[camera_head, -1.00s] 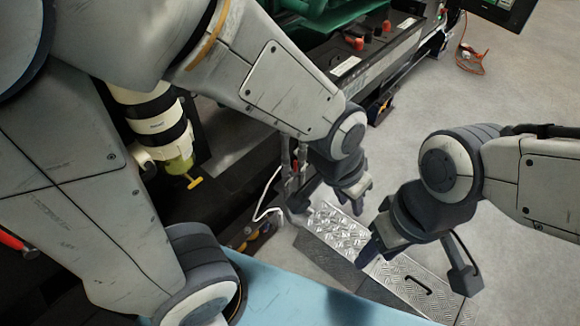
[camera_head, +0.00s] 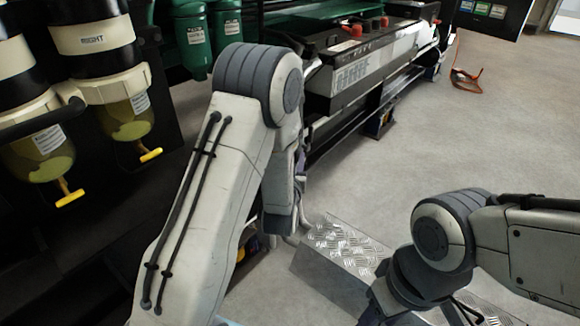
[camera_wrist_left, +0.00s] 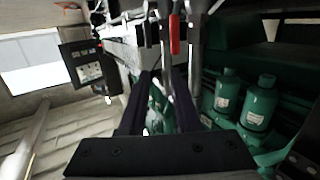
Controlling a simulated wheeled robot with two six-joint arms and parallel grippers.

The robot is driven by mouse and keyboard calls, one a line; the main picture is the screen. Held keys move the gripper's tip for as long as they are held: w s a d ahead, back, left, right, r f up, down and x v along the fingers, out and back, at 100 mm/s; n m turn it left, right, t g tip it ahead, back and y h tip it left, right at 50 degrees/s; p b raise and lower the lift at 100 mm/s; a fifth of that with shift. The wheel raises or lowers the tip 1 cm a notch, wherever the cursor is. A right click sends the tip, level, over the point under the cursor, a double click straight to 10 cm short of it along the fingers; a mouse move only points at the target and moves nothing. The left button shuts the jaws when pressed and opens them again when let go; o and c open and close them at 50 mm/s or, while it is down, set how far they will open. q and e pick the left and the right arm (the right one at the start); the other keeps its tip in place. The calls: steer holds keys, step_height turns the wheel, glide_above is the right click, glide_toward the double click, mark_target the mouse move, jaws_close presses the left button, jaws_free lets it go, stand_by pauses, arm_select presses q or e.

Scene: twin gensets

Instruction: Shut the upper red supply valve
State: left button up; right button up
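In the left wrist view, a small upright red handle (camera_wrist_left: 174,34) shows among grey pipes, just beyond the fingertips. I cannot tell if it is the upper red supply valve, and no red supply valve is clear in the head view. My left gripper (camera_wrist_left: 164,76) is open, with a gap between its two dark fingers; it is apart from the red handle as far as I can see. In the head view my left arm's links largely hide this gripper. My right gripper (camera_head: 371,314) is at the bottom edge, partly cut off.
Filter bowls with yellow taps (camera_head: 68,193) hang at the left. Green canisters (camera_head: 226,38) stand behind my left arm and also show in the left wrist view (camera_wrist_left: 260,103). A dark box with red caps (camera_head: 357,30) is at the back. A metal tread step (camera_head: 335,245) stands on open floor.

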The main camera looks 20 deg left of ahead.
arm_select(q)
steer(key=shift+t+y, duration=0.5)
steer(key=shift+y, duration=0.1)
steer(key=w+a+b, duration=0.1)
steer(key=w, duration=0.2)
steer(key=w+a+f+b, duration=0.1)
steer(key=w+a, duration=0.1)
steer(key=w, duration=0.1)
steer(key=w+a+f+b, duration=0.1)
steer(key=w+b, duration=0.1)
steer(key=w, duration=0.2)
steer(key=shift+a+f, duration=0.1)
steer(key=shift+a, duration=0.3)
arm_select(e)
step_height(320, 180, down, 6)
steer(key=shift+r, duration=0.15)
arm_select(q)
jaws_close()
